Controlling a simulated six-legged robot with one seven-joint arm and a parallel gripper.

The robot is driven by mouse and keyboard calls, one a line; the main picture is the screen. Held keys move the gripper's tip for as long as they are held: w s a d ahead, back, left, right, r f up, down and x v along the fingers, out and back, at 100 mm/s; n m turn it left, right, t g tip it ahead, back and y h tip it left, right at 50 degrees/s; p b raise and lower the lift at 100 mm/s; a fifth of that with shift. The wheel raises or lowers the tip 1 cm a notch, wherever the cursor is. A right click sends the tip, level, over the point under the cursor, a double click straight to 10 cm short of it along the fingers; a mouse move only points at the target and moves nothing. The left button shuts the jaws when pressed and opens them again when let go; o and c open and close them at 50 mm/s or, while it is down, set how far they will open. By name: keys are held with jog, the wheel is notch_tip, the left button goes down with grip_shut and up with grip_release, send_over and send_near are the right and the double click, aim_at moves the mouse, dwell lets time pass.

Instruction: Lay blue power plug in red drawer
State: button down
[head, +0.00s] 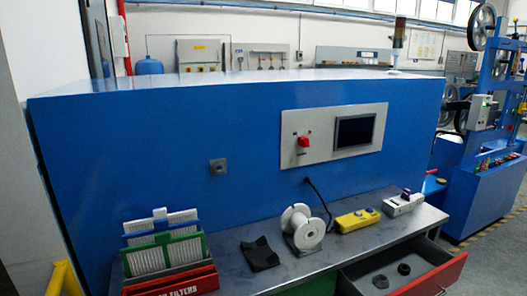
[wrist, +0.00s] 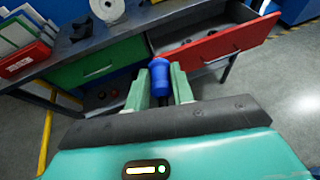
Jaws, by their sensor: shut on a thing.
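The blue power plug (wrist: 159,76) is held upright between the two green fingers of my gripper (wrist: 161,88) in the wrist view. Its lower end is hidden between the fingers. The red drawer (wrist: 222,42) is pulled open beyond and to the right of my gripper, and the plug appears outside it. In the head view the open red drawer (head: 440,277) is at the lower right, with a few dark round pieces (head: 392,274) inside. My gripper and the plug do not show in the head view.
A green drawer (wrist: 98,64) is left of the red one under the metal bench (head: 228,272). Open floor (wrist: 285,95) lies right.

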jog(key=w+a+f+n+g+y, duration=0.1)
jog(key=w+a+f+n+y, duration=0.1)
jog(key=w+a+f+y, duration=0.25)
jog(key=w+a+f+n+g+y, duration=0.1)
jog(key=w+a+f+n, duration=0.25)
jog(key=w+a, duration=0.35)
jog(key=w+a+f+n+g+y, duration=0.1)
jog(key=w+a+f, duration=0.3)
jog(key=a, duration=0.5)
jog(key=w+a+f+n+g+y, duration=0.2)
jog(key=w+a+f, duration=0.3)
jog(key=a, duration=0.4)
jog(key=shift+f+n+y, duration=0.45)
jog(key=shift+f+n, duration=0.1)
jog(key=shift+w, duration=0.1)
